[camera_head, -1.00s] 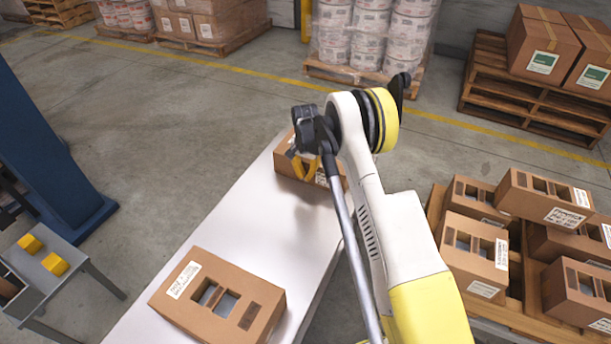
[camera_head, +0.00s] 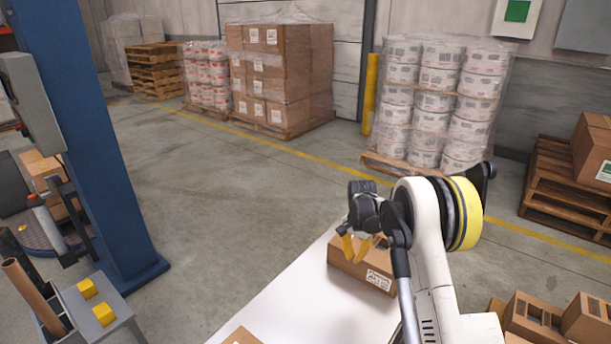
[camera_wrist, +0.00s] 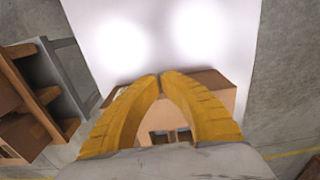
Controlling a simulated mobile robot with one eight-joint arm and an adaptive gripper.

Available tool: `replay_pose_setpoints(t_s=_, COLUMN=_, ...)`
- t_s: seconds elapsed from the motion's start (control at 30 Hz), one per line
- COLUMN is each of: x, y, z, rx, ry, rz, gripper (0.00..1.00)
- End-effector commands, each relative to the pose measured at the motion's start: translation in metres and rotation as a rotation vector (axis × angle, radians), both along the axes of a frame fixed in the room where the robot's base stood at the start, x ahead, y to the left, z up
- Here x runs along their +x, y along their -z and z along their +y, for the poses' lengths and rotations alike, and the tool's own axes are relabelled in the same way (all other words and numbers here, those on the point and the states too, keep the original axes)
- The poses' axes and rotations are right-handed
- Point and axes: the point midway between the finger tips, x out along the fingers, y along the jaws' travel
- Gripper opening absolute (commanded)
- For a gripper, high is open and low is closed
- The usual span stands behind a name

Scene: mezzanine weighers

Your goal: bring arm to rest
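My arm reaches out over a white table (camera_head: 305,300), bent at its yellow-ringed joint. My gripper (camera_head: 357,258) has yellow fingers and hangs above or in front of a brown carton (camera_head: 345,265) at the table's far end. In the wrist view the fingertips (camera_wrist: 160,76) meet, with nothing visible held between them. The carton's slotted face (camera_wrist: 212,82) shows behind and between the fingers. Whether the fingers touch the carton cannot be told.
Another carton (camera_head: 243,337) is cut off at the bottom edge. Cartons (camera_head: 530,315) stand at the lower right. A blue column (camera_head: 95,140) and a grey stand (camera_head: 110,325) with yellow blocks are at left. Wrapped pallets (camera_head: 437,100) stand behind open floor.

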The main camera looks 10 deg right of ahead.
Motion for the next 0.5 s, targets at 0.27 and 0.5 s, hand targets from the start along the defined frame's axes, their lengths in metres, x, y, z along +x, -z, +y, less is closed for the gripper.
replay_pose_setpoints(t_s=0.27, x=-0.033, y=-0.108, z=0.014, rx=-0.015, ry=-0.128, rz=-0.101, gripper=0.00)
replay_pose_setpoints(t_s=0.5, x=-0.104, y=-0.209, z=0.031, rx=-0.048, ry=-0.294, rz=-0.230, gripper=0.00)
